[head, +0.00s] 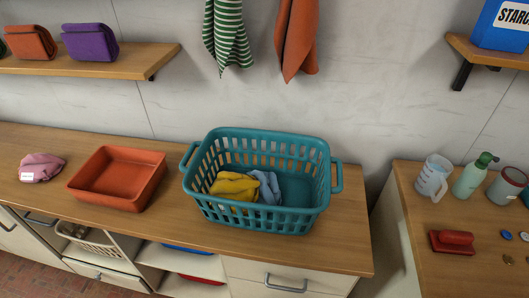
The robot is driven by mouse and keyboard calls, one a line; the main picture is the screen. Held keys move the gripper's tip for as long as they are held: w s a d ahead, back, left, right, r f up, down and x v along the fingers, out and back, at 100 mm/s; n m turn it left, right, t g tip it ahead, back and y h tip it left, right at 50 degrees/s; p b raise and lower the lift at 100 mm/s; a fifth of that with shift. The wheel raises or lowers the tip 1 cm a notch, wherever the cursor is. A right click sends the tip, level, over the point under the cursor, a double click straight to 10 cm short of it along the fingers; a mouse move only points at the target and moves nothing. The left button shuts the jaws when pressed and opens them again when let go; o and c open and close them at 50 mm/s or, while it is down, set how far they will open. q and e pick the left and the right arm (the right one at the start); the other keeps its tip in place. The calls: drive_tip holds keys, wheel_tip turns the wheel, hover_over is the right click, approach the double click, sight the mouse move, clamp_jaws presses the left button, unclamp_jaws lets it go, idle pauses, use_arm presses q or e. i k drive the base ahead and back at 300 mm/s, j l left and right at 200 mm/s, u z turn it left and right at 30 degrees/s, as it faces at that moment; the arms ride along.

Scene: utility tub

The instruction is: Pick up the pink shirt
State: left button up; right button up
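A pink crumpled cloth (40,167), which looks like the pink shirt, lies on the wooden counter at the far left of the head view. A small white label shows on its front. It rests left of an orange-red tub and apart from it. Neither of my grippers shows in the head view.
The empty orange-red tub (118,178) stands on the wooden counter (300,255). A teal basket (262,180) holds a yellow cloth (234,186) and a light blue cloth (267,186). A shelf (90,66) overhangs the counter's back left. A jug (433,177) stands on the right counter.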

sight(34, 168)
drive_tip(key=u, duration=1.75)
drive_tip(key=i+j+z, duration=0.1)
drive_tip(key=z, duration=0.95)
drive_tip(key=i+j+z, duration=0.15)
drive_tip(key=j+z, duration=0.3)
drive_tip(key=j, duration=0.25)
drive_tip(key=j+z, duration=0.4)
drive_tip(key=j, duration=0.3)
drive_tip(key=j+z, duration=0.45)
drive_tip(key=j, duration=0.3)
